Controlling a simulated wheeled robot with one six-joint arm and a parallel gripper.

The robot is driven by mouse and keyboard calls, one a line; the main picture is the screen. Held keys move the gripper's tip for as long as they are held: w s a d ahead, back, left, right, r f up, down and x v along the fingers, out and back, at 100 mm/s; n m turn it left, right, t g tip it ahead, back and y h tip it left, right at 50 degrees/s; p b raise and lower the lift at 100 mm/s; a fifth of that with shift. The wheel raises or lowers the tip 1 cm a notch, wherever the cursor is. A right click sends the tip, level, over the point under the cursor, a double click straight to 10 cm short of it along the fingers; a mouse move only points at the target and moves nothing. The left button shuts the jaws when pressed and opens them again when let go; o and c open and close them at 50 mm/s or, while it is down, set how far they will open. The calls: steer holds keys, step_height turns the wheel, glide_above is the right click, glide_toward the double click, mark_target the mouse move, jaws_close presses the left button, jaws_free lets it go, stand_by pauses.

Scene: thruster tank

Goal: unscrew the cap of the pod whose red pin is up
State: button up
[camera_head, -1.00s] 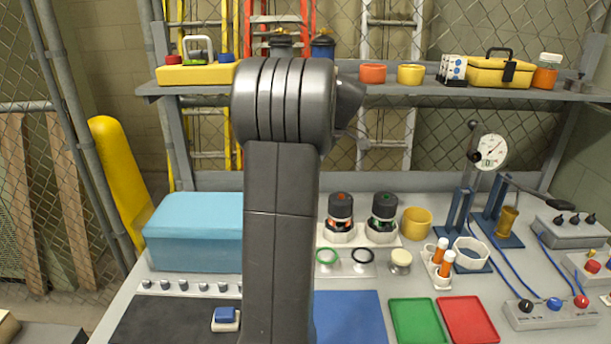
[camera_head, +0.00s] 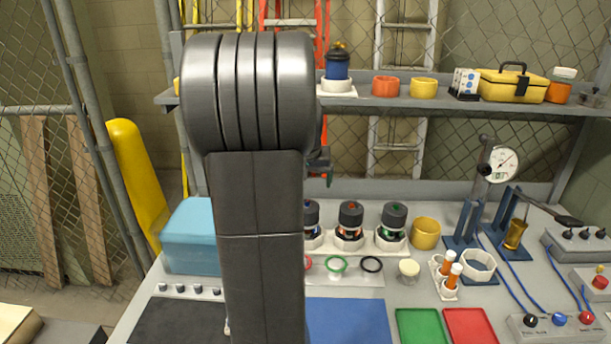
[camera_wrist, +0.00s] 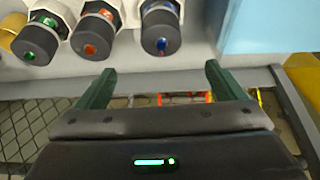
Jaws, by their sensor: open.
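Three pods with dark caps stand in white holders on the bench. The middle pod (camera_head: 350,225) has a red mark on its cap top, and the right pod (camera_head: 393,222) has a green mark. The left pod (camera_head: 312,220) is partly behind my arm. In the wrist view the red-marked pod (camera_wrist: 92,38) is in the middle, the green-marked pod (camera_wrist: 38,42) at left and the blue-marked pod (camera_wrist: 160,30) at right. Pin heights are too small to tell. My gripper (camera_wrist: 160,70) is open and empty, apart from the pods, its fingers nearest the blue-marked one.
A shelf (camera_head: 400,102) with cups and a yellow toolbox (camera_head: 512,86) runs behind the bench. A blue box (camera_head: 190,240) stands at left. A yellow cup (camera_head: 425,233) and a dial gauge stand (camera_head: 503,163) are right of the pods. Coloured rings lie in front.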

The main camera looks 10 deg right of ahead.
steer(key=shift+m, duration=0.4)
steer(key=p+x, duration=0.1)
steer(key=x, duration=1.2)
steer(key=shift+w+a+f+p, duration=0.1)
steer(key=shift+w+f+p, duration=0.1)
steer(key=shift+w+p, duration=0.2)
steer(key=shift+c, duration=0.4)
steer(key=c, duration=1)
steer(key=shift+o, duration=1.1)
steer(key=shift+c, duration=0.8)
steer(key=shift+s, duration=0.1)
